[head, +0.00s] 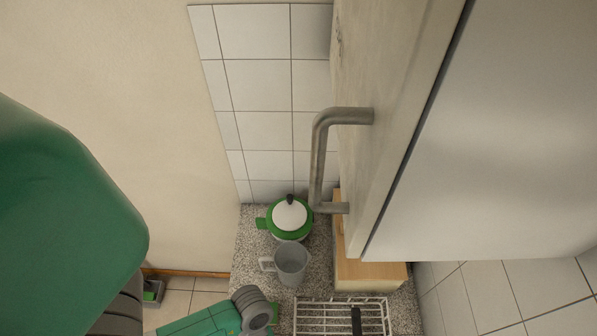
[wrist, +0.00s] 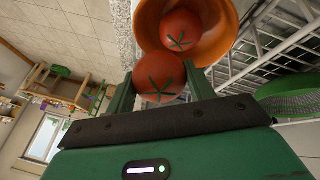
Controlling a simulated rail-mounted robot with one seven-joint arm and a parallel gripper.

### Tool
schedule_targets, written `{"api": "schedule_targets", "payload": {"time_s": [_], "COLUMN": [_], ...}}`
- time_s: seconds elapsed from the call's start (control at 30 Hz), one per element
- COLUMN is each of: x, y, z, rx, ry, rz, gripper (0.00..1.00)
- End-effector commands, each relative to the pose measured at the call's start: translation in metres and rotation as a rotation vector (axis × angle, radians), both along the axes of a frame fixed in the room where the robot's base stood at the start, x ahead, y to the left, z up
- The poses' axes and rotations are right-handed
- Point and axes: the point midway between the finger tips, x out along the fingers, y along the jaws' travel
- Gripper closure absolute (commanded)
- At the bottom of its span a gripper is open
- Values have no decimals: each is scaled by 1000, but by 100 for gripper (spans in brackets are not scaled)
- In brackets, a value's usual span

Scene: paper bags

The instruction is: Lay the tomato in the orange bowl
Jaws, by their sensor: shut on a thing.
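My gripper (wrist: 162,90) is shut on a red tomato (wrist: 158,86) with a green star-shaped top, held between its two green fingers in the wrist view. An orange bowl (wrist: 231,30) lies just beyond the fingertips, its opening partly showing. A second, similar tomato (wrist: 181,30) shows within the bowl's opening. The held tomato overlaps the bowl's near edge in the picture; I cannot tell whether it touches the bowl or the other tomato. In the head view the bowl and both tomatoes are not visible, and my green arm enters at the lower left.
A white wire dish rack (head: 343,303) stands on the speckled counter (head: 252,245). A grey jug (head: 292,262) and a green-and-white pot (head: 289,217) stand behind it. A cabinet with a bent metal handle (head: 320,160) overhangs at right. A green round object (wrist: 292,100) is at right in the wrist view.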

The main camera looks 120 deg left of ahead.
Motion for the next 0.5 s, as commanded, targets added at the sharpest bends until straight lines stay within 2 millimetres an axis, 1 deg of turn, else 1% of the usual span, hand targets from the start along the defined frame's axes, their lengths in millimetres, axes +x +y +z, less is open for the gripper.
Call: {"api": "schedule_targets", "payload": {"time_s": [0.1, 0.13, 0.23, 0.27, 0.5], "x": [0, 0, 0, 0, 0], "y": [0, 0, 0, 0, 0], "z": [2, 2, 2, 2, 2], "rx": [0, 0, 0, 0, 0], "ry": [0, 0, 0, 0, 0], "rz": [0, 0, 0, 0, 0], "gripper": [71, 45, 25, 21, 21]}}
